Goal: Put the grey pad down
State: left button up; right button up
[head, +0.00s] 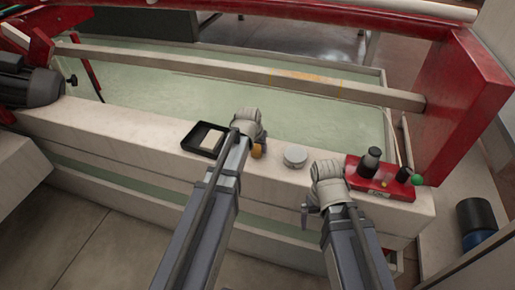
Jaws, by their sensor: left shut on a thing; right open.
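My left gripper (248,128) is over the pale ledge, just right of a black tray (204,152). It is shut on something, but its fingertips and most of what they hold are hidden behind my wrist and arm. I cannot make out the grey pad clearly there. A small orange thing (257,151) shows beside my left wrist; I cannot tell whether it touches the gripper. My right gripper (308,207) is open, at the front edge of the ledge, left of the red block.
The black tray holds a small beige block (212,140). A round light-grey disc (295,156) lies on the ledge (120,138) between my grippers. A red block (398,188) with black knobs and a green button stands at right. Pale green glass (220,92) lies behind.

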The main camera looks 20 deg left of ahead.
pick_arm(q)
jog(key=o, duration=1.2)
jog(key=shift+f, duration=0.15)
jog(key=shift+r+p, duration=0.3)
jog(key=p+v, duration=1.1)
jog(key=v, duration=0.1)
jog(key=shift+f, duration=0.2)
jog(key=b+x, duration=1.1)
jog(key=x, duration=0.1)
jog(key=shift+f+b, duration=0.15)
jog(key=shift+b, duration=0.15)
